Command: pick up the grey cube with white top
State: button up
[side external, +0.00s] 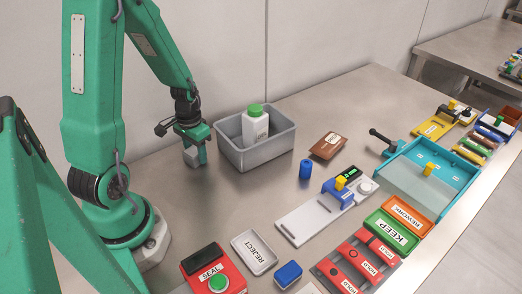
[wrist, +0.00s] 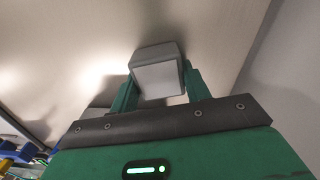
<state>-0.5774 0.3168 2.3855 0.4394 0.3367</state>
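The grey cube (side external: 194,157) is at the lower end of my gripper (side external: 196,147) in the side view, left of the grey bin. In the wrist view the cube (wrist: 159,77) sits between the two green fingers of my gripper (wrist: 160,75), a finger against each side.
A grey bin (side external: 227,155) holding a white bottle with a green cap (side external: 255,124) stands close on the right. A blue cylinder (side external: 306,169), brown box (side external: 328,146), reject tray (side external: 240,263) and red seal box (side external: 228,284) are farther right and in front. The metal table (side external: 195,205) is clear in front of the gripper.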

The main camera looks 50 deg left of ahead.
aim_at(196, 150)
jog(key=shift+c, duration=0.9)
jog(key=shift+r, duration=0.2)
jog(key=shift+r, duration=1.15)
jog(key=shift+d+r, duration=0.2)
jog(key=shift+r, duration=0.65)
jog(key=d+r, duration=0.6)
jog(key=d, duration=0.5)
jog(key=shift+w+r, duration=0.25)
jog(key=shift+r, duration=0.05)
jog(key=shift+d, duration=0.15)
